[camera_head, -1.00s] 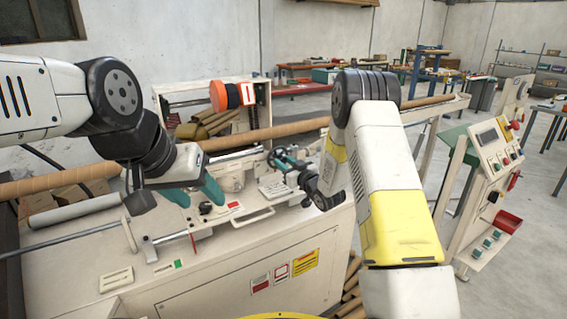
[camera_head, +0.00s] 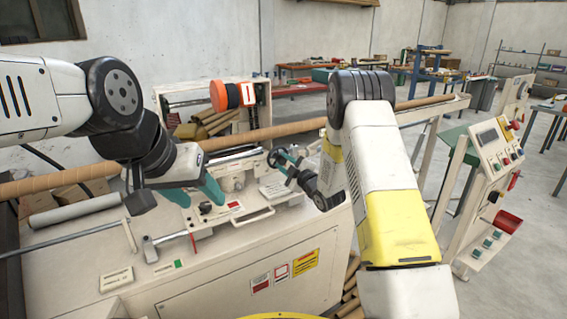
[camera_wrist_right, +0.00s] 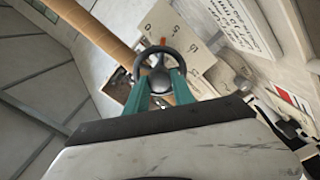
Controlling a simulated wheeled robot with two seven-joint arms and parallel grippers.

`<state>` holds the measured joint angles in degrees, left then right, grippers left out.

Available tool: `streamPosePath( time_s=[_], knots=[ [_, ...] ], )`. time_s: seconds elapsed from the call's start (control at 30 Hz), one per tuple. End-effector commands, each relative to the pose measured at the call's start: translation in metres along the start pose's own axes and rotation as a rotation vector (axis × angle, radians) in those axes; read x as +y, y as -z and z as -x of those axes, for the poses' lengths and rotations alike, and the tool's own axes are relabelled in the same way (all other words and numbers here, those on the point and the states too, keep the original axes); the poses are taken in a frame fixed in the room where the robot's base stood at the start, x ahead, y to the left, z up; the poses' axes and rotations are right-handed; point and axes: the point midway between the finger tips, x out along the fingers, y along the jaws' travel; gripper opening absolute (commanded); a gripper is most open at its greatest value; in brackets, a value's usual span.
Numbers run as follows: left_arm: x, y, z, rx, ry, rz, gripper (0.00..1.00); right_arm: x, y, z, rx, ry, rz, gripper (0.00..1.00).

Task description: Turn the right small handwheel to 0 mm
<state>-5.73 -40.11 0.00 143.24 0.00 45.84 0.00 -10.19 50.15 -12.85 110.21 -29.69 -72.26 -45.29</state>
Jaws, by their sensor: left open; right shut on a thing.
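The right small handwheel (camera_wrist_right: 137,68) is a dark ring with a grey hub and an orange mark at its top in the right wrist view. My right gripper (camera_wrist_right: 160,80) is shut on this handwheel, with one teal finger at each side of the hub. In the head view my right gripper (camera_head: 285,162) is at the right end of the machine, where the wheel is small and partly hidden. A pale plate (camera_wrist_right: 188,45) with numerals stands behind the wheel; I cannot read the setting. My left gripper (camera_head: 197,195) is open and empty over the machine top.
A long brown tube (camera_head: 235,141) runs across behind the grippers. An orange disc (camera_head: 217,96) stands at the back of the machine. A control panel (camera_head: 494,140) stands to the right. A red lever (camera_head: 193,243) is below my left gripper.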

Motion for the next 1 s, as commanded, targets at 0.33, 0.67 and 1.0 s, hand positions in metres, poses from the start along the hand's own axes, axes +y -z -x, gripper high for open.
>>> streamPosePath(
  time_s=[0.33, 0.67, 1.0],
  knots=[
    [0.0, 0.0, 0.0, 0.0, 0.0, 0.0, 0.51, -0.0016, -0.0005, 0.0004, -0.001, 0.003, 0.261, 0.0],
    [0.0, 0.0, 0.0, 0.0, 0.0, 0.0, 0.51, -0.0015, -0.0011, 0.0006, -0.002, 0.004, 0.381, 0.0],
    [0.0, 0.0, 0.0, 0.0, 0.0, 0.0, 0.51, -0.0017, -0.001, 0.0006, -0.002, 0.004, 0.402, 0.0]
  ],
)
